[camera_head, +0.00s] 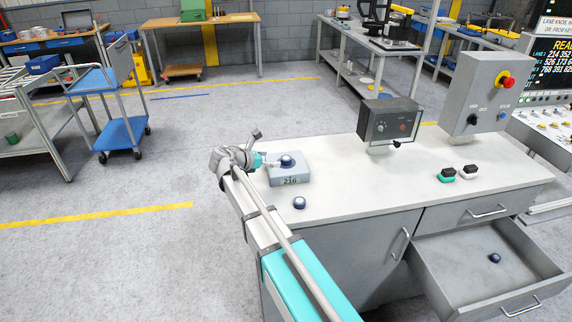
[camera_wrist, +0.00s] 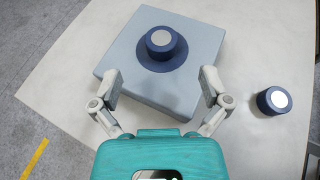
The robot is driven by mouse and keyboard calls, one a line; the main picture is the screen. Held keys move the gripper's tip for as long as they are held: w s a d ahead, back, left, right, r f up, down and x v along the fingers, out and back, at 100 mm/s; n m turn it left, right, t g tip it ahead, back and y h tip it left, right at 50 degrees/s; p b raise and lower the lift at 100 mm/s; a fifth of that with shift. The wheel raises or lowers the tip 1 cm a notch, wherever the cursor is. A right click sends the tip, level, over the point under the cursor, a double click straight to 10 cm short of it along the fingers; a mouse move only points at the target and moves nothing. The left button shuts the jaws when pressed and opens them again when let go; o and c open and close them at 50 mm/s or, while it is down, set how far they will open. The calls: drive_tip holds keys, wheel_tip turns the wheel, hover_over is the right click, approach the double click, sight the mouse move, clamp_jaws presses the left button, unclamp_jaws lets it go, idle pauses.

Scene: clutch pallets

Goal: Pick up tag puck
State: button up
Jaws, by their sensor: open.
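Three dark blue pucks show. One puck (camera_head: 287,161) with a pale round top sits in a dark ring on a grey block marked 216 (camera_head: 290,182). In the wrist view that puck (camera_wrist: 160,42) lies ahead of my gripper (camera_wrist: 160,84). The open fingers are over the block (camera_wrist: 118,62), apart from the puck, with nothing between them. A second puck (camera_head: 299,203) stands on the bench in front of the block; it also shows at right in the wrist view (camera_wrist: 273,101). A third puck (camera_head: 494,258) lies in the open drawer (camera_head: 465,275).
The white bench top (camera_head: 350,185) has clear room right of the block. A dark control box (camera_head: 389,121) and a grey box with a red button (camera_head: 485,95) stand at its back.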

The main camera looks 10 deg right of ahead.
sight(288, 157)
drive_tip(key=shift+x, duration=1)
drive_tip(key=shift+d+f, duration=0.1)
drive_tip(key=shift+b+x, duration=1.15)
drive_tip(key=shift+x, duration=1.35)
drive_tip(key=c, duration=1.2)
drive_tip(key=shift+r, duration=0.3)
